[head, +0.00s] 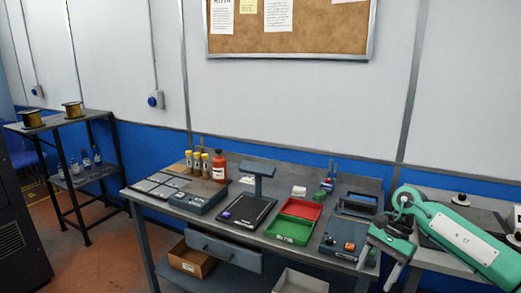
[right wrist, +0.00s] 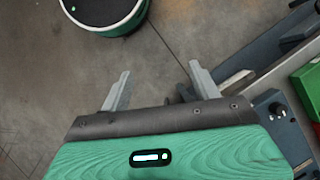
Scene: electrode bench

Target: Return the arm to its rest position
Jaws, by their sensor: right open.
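My right gripper (head: 376,270) is at the right of the head view, in front of the right end of the bench, on my green and white arm. In the right wrist view its two grey fingers (right wrist: 160,75) stand wide apart with nothing between them, above the bare floor. The workbench (head: 222,221) is to the left of and behind the gripper. My left gripper and left arm do not show.
The bench holds a red tray (head: 301,209), a green tray (head: 289,230), a dark stand (head: 258,184), a red bottle (head: 219,167) and a grey device (head: 201,199). A side table (head: 440,263) is behind my arm. Open floor (right wrist: 60,80) lies below the gripper.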

